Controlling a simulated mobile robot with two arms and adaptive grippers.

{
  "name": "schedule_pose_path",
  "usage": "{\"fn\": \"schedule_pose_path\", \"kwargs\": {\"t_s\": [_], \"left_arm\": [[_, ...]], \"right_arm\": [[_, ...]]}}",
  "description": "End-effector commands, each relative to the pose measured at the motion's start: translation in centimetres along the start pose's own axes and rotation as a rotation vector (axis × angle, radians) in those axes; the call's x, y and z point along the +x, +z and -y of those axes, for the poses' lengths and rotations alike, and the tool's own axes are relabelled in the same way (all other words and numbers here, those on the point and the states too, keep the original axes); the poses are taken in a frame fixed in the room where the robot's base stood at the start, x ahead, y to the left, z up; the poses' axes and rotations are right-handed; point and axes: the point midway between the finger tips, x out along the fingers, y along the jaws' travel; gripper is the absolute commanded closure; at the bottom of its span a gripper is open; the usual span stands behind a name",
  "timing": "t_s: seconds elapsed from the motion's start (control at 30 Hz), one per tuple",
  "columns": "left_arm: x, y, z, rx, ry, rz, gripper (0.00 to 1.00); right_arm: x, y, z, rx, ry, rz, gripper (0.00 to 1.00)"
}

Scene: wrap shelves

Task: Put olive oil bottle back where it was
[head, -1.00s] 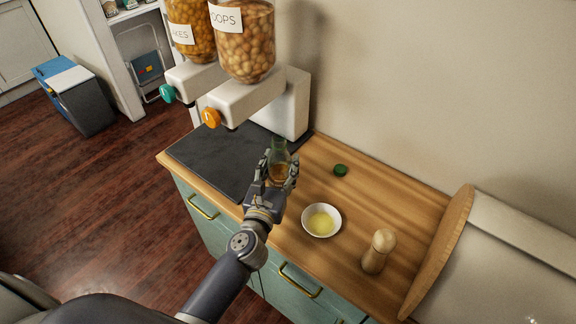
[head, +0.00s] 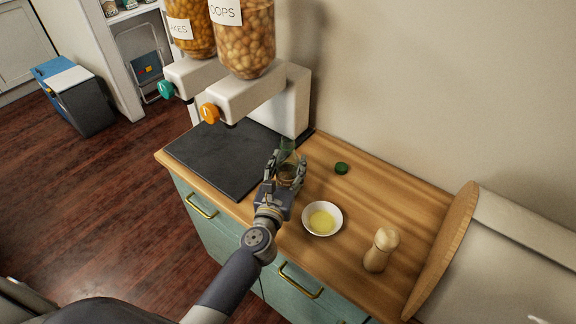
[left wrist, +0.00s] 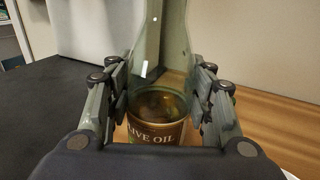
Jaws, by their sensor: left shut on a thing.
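The olive oil bottle (head: 287,150) is green glass, upright, without its cap. My left gripper (head: 286,172) is shut around its lower body, near the right edge of the dark mat. In the left wrist view the bottle's label (left wrist: 156,133) reads "IVE OIL" between the two fingers (left wrist: 160,108), and some oil shows inside. I cannot tell whether its base touches the counter. A green cap (head: 341,168) lies on the wooden counter to the right of the bottle. My right gripper is not in view.
A white bowl (head: 322,218) with yellow oil and a wooden pepper mill (head: 381,250) stand on the counter (head: 330,187). A dark mat (head: 225,158) lies to the left, below the food dispensers (head: 245,100). A round wooden board (head: 445,250) leans at the right.

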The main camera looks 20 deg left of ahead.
Motion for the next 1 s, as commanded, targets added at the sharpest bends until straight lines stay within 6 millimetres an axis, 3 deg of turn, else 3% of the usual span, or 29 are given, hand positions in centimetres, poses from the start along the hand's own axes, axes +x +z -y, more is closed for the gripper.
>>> {"fn": "schedule_pose_path", "kwargs": {"t_s": [0.1,0.13,0.2,0.67,1.0], "left_arm": [[0.0,-0.3,0.0,-0.001,0.0,0.003,0.92],[0.0,-0.3,0.0,0.0,0.0,0.0,0.45],[0.0,-0.3,0.0,0.0,0.0,-0.001,0.32],[-0.2,0.0,0.0,0.001,0.0,-0.001,0.32],[-6.1,-0.3,0.0,0.0,0.0,-0.003,0.32]], "right_arm": [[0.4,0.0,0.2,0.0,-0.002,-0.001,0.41],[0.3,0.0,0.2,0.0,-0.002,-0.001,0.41],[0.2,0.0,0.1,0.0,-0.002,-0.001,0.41],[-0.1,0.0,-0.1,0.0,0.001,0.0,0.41],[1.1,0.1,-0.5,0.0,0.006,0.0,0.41]]}}
